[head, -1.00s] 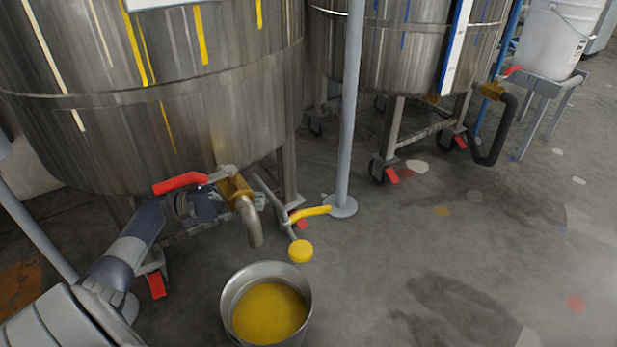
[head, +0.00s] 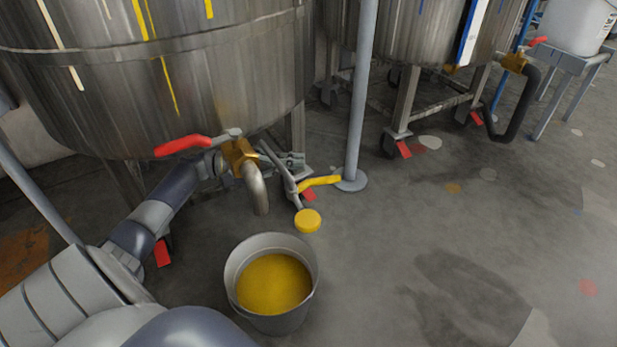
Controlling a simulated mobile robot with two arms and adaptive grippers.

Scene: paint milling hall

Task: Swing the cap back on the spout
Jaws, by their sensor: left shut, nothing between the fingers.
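The spout (head: 257,190) is a bent metal pipe pointing down from a brass valve (head: 239,157) on the near steel vat. The yellow round cap (head: 307,221) is swung out to the right of the spout mouth, apart from it, on a grey swing arm (head: 284,175) with a yellow handle (head: 321,181). My left arm reaches in from the lower left and passes behind the valve and spout. My left gripper (head: 295,161) is shut and empty just behind the swing arm, partly hidden by it; I cannot tell whether they touch. My right gripper is not in view.
A metal bucket (head: 237,285) of yellow paint stands on the floor below the spout. A red valve lever (head: 182,145) sticks out left. A grey post (head: 359,100) stands right of the cap. A second vat (head: 420,30) is behind. The floor at right is clear.

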